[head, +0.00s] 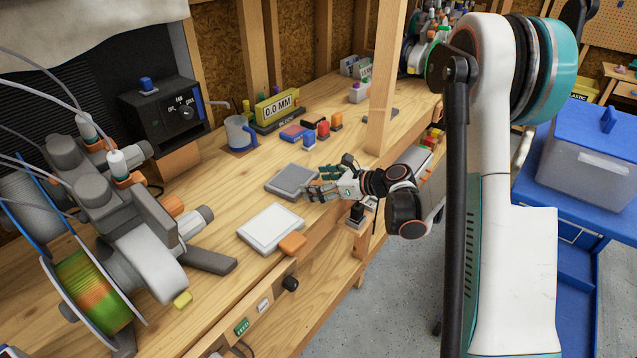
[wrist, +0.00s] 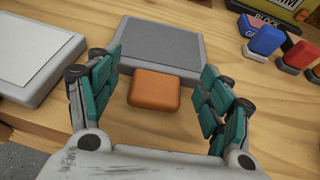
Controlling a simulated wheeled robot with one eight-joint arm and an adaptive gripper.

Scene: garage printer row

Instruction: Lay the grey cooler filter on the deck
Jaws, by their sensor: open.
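The grey cooler filter (head: 290,181) is a flat square panel lying on the wooden workbench. In the wrist view the filter (wrist: 166,45) lies straight ahead, with its orange tab (wrist: 155,88) toward me. In the wrist view my gripper (wrist: 160,72) is open, with teal finger pads either side of the tab and gaps between. Which surface is the deck, I cannot tell.
A white-faced panel (head: 270,227) lies left of the grey filter, near the bench edge. A wooden post (head: 385,85) rises to the right. A blue cart with a bin (head: 585,165) stands right.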

